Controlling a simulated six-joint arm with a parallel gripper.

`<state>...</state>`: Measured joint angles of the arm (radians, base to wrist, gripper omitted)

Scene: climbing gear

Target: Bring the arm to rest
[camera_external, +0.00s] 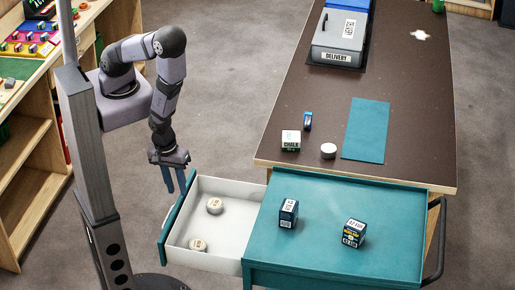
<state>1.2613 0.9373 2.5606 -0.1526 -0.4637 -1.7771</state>
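My gripper (175,184) hangs from my bent arm with its fingers pointing down. It is beside the front panel of the open drawer (206,259), to the upper left of it. The two blue fingers show a small gap, and nothing is seen between them. I cannot tell whether the fingertips touch the drawer's edge.
The open white drawer holds two round pale pieces (214,206). Two dark boxes (288,213) stand on the teal cart top (320,265). Behind it, the brown table (420,100) bears a chalk box (291,141), a white disc (328,151), a teal mat (366,130) and a delivery box (338,40).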

